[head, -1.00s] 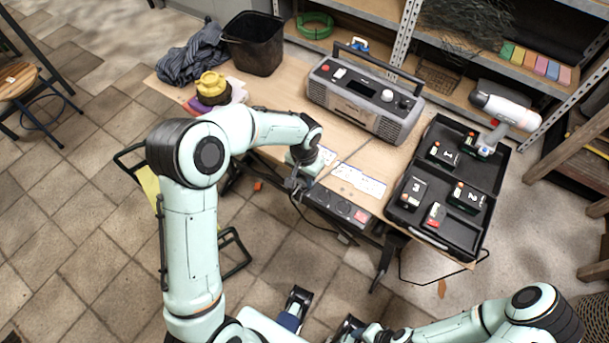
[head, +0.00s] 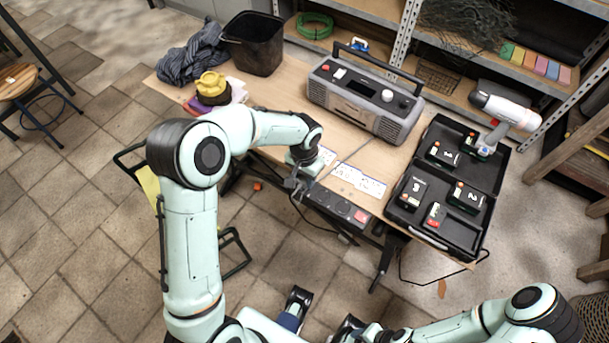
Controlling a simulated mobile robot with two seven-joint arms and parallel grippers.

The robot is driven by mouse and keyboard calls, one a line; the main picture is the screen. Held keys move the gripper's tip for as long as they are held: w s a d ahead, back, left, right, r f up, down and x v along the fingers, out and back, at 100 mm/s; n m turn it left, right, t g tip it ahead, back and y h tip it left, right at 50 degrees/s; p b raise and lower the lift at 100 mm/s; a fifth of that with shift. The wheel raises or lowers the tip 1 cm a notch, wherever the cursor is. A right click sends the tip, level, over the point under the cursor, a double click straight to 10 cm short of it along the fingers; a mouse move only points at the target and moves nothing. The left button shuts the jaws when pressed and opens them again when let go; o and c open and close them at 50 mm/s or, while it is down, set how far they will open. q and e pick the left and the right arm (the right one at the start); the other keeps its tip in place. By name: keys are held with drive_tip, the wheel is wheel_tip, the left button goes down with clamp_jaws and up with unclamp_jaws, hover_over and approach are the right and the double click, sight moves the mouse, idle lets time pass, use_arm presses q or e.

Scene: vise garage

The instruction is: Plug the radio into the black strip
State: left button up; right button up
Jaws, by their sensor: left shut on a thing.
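The grey radio (head: 365,97) stands on the workbench with its handle up. A thin grey cord (head: 343,160) runs from near the radio's front down to my left gripper. The black strip (head: 335,204) lies along the bench's front edge, with a red switch at its right end. My left gripper (head: 297,184) is at the strip's left end, shut on the radio's plug. The plug is mostly hidden by the gripper, and I cannot tell whether it sits in a socket. My right arm is low at the bottom right; its fingers are not clear.
An open black case (head: 408,220) with a drill (head: 505,110) and several batteries stands right of the radio. A black bin (head: 254,45), a striped cloth (head: 192,58) and a yellow-topped item (head: 211,85) stand at the left. A dark cable hangs below the strip.

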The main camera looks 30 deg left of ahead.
sight(304, 178)
use_arm(q)
drive_tip(key=shift+f+b, duration=0.45)
drive_tip(key=shift+f, duration=0.15)
idle(0.3)
drive_tip(key=o, duration=1.1)
drive_tip(key=shift+c, duration=0.2)
wheel_tip(304, 178, up, 13)
drive_tip(key=p, duration=0.1)
drive_tip(key=shift+r+p, duration=0.2)
drive_tip(key=shift+p, duration=0.15)
drive_tip(key=shift+s, duration=0.1)
